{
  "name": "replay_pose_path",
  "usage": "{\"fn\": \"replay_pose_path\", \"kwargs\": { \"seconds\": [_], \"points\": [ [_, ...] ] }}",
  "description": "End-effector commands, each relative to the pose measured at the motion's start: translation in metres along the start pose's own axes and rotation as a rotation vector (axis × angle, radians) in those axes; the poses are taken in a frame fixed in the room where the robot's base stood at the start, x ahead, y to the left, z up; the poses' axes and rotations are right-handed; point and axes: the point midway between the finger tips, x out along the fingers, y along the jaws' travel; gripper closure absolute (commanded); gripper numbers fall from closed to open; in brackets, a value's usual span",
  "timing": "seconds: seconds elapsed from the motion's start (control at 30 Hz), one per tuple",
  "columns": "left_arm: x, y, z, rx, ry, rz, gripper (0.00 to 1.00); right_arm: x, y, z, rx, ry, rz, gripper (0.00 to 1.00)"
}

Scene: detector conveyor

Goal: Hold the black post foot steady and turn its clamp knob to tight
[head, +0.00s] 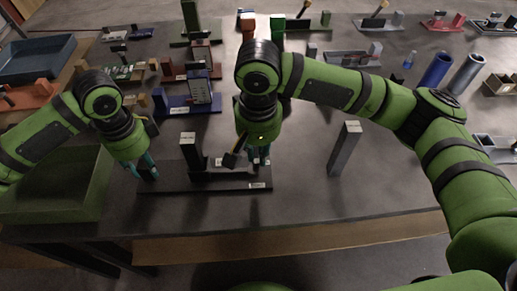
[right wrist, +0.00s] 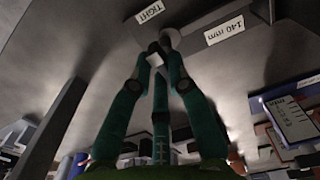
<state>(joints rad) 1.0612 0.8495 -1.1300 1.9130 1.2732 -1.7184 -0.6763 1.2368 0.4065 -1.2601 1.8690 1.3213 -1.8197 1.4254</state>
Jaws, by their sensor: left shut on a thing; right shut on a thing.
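The black post foot (head: 205,187) is a long dark base lying flat near the table's front edge. A black upright post (head: 190,149) with a pale top stands on or just behind it. My left gripper (head: 147,172) is low at the foot's left end, shut on it as far as I can tell. My right gripper (head: 259,157) points down at the foot's right end. In the right wrist view its teal fingers close on a small dark and pale piece, apparently the clamp knob (right wrist: 155,57). A "TIGHT" label (right wrist: 149,12) and a "140 mm" label (right wrist: 224,30) lie beyond. The knob's marking is unreadable.
A tilted dark piece with a yellowish end (head: 232,158) sits close left of my right gripper. A grey upright post (head: 344,150) stands to the right. A green tray (head: 60,190) is at left. Several coloured fixtures fill the back; the front right table is clear.

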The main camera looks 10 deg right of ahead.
Motion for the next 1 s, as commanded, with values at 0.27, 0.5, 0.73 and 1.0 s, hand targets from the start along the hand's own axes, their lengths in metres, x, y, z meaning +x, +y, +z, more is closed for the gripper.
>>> {"fn": "replay_pose_path", "kwargs": {
  "seconds": [0.27,0.5,0.73,1.0],
  "points": [
    [-0.0005,-0.0004,0.0001,-0.001,0.000,-0.001,1.00,0.0000,-0.0001,0.0003,0.032,0.000,0.001,1.00],
    [-0.0004,-0.0004,0.0001,-0.001,0.000,-0.001,1.00,0.0000,-0.0001,0.0003,0.032,-0.001,0.001,1.00],
    [-0.0004,-0.0004,0.0001,-0.001,0.000,-0.002,1.00,0.0000,-0.0002,0.0002,0.031,0.000,0.001,0.57],
    [-0.0005,-0.0004,0.0001,-0.001,0.000,-0.001,1.00,-0.0026,-0.0004,-0.0001,0.031,0.001,0.000,0.57]
  ]
}}
